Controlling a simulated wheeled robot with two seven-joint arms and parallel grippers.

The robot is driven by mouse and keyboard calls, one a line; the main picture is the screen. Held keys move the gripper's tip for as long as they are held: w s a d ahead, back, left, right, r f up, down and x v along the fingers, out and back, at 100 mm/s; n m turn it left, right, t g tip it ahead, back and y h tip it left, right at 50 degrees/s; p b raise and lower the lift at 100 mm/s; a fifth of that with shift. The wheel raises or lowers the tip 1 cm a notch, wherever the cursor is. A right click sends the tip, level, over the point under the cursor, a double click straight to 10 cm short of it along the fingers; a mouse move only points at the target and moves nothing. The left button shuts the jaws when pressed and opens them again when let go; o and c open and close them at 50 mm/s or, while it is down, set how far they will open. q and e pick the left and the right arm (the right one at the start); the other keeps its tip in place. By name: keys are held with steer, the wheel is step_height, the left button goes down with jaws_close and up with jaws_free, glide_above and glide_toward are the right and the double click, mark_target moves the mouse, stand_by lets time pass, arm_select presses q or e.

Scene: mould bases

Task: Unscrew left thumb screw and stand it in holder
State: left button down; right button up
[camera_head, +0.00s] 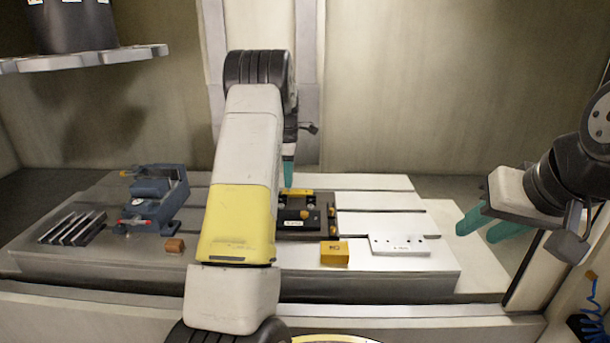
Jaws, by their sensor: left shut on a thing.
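My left arm crosses the middle of the view and hides much of what lies behind it. The teal fingers of my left gripper (288,174) point down at the back left of the dark mould base (290,224). This gripper is shut on what seems to be the left thumb screw, which the fingers and arm hide. A pale plate with small holes (400,251), possibly the holder, lies on the table to the right. My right gripper (474,228) is open and empty beyond the table's right side.
A yellow block (334,253) sits before the base. A blue-grey vise (152,200), dark bars (72,228) and a small brown block (175,245) are on the left of the slotted table (385,202). The table's back right is clear.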

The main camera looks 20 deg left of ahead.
arm_select(q)
steer(key=shift+f, duration=0.25)
steer(key=shift+f, duration=0.85)
steer(key=c, duration=1.2)
jaws_free()
